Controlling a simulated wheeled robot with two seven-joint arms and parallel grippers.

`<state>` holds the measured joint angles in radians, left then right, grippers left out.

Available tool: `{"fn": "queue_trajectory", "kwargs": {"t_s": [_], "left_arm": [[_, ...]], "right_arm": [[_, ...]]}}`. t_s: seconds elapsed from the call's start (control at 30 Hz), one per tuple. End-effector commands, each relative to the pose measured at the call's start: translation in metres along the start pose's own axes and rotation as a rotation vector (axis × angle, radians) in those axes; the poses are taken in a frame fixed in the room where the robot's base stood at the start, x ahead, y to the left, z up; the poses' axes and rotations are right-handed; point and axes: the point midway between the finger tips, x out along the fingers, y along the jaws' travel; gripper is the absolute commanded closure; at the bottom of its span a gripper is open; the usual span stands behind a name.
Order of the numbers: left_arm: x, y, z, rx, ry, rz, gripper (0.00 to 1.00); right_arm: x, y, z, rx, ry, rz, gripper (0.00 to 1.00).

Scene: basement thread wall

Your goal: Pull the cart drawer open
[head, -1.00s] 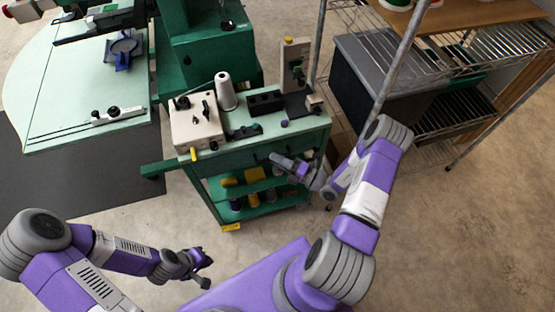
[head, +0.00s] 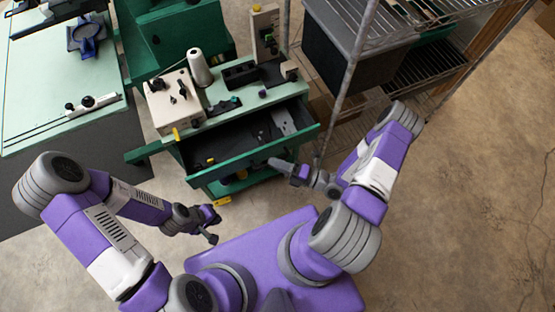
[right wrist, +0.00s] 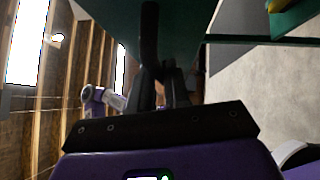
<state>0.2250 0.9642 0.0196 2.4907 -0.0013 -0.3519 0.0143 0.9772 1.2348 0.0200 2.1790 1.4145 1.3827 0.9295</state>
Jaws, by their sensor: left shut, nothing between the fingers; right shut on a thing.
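The green cart (head: 215,187) has its top drawer (head: 235,163) pulled well out toward me. The drawer's dark inside shows, with a grey flat part and small items in it. My right gripper (head: 272,162) is at the drawer's front, right of its middle. In the right wrist view its fingers (right wrist: 165,75) are shut on the dark drawer handle (right wrist: 149,30), under the green drawer front (right wrist: 195,25). The handle is hidden in the head view. My left gripper (head: 213,222) is shut and empty, low in front of the cart and apart from it.
The cart top holds a cream box with knobs (head: 174,100), a white thread cone (head: 199,68) and black parts. A wire shelf (head: 430,70) with a metal post stands close on the right. A pale green table (head: 60,90) is at left. Bare floor lies right of my base.

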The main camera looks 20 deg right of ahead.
Motion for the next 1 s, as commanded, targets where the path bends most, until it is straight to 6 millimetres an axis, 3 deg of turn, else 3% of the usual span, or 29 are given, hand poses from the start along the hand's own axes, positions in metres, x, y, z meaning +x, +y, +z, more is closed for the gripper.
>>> {"fn": "queue_trajectory", "kwargs": {"t_s": [0.03,0.17,0.53,1.0], "left_arm": [[0.000,0.000,0.000,0.000,0.000,0.000,1.00],[0.000,0.000,0.000,0.000,0.000,0.000,1.00],[-0.001,0.000,0.000,0.000,0.000,0.000,1.00],[-0.006,0.002,0.000,0.000,0.000,0.000,1.00]], "right_arm": [[0.000,-0.001,-0.001,0.000,0.002,-0.002,0.82],[-0.001,0.000,0.000,0.000,0.000,-0.002,0.62],[-0.007,0.000,0.001,0.000,-0.003,-0.002,0.62],[-0.073,0.000,0.000,0.000,-0.001,-0.002,0.62]]}}
